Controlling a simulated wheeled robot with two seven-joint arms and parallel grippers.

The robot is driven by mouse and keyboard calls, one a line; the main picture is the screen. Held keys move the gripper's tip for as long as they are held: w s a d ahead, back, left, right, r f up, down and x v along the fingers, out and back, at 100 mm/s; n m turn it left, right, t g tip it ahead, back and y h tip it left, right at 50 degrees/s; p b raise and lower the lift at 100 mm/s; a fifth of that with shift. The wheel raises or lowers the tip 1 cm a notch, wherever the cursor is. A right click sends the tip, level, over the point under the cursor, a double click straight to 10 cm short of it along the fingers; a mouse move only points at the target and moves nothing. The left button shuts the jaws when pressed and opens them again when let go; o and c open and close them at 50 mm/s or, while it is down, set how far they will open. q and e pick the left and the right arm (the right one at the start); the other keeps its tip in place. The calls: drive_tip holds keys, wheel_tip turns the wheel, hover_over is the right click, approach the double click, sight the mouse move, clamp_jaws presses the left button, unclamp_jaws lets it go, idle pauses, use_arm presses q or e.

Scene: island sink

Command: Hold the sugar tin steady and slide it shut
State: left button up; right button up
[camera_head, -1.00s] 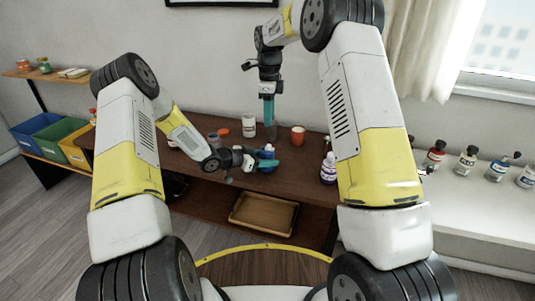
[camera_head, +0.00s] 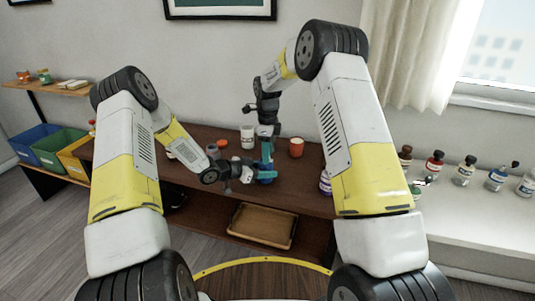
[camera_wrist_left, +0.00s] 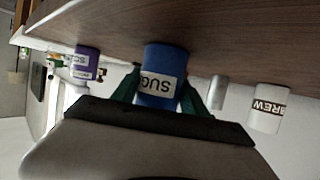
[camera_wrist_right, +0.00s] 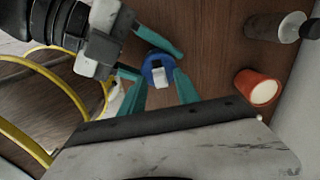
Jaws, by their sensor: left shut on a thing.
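The blue sugar tin (camera_head: 266,179) stands upright on the brown table, its label reading upside down in the left wrist view (camera_wrist_left: 158,86). My left gripper (camera_wrist_left: 160,96) is shut on the tin's sides, coming from the left in the head view. From above, the right wrist view shows the tin's round blue top (camera_wrist_right: 147,72) with a white part on it. My right gripper (camera_wrist_right: 161,88) points down just over the tin. Its teal fingers are apart with the tin's top between or below them; I cannot tell whether they touch it.
A white canister labelled BREW (camera_wrist_left: 268,108) and an orange-red mug (camera_head: 296,147) stand behind the tin. A wooden tray (camera_head: 262,226) lies on the shelf below. Several bottles line the white sill at right.

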drive_tip(key=shift+f, duration=0.1)
clamp_jaws()
idle(1.4)
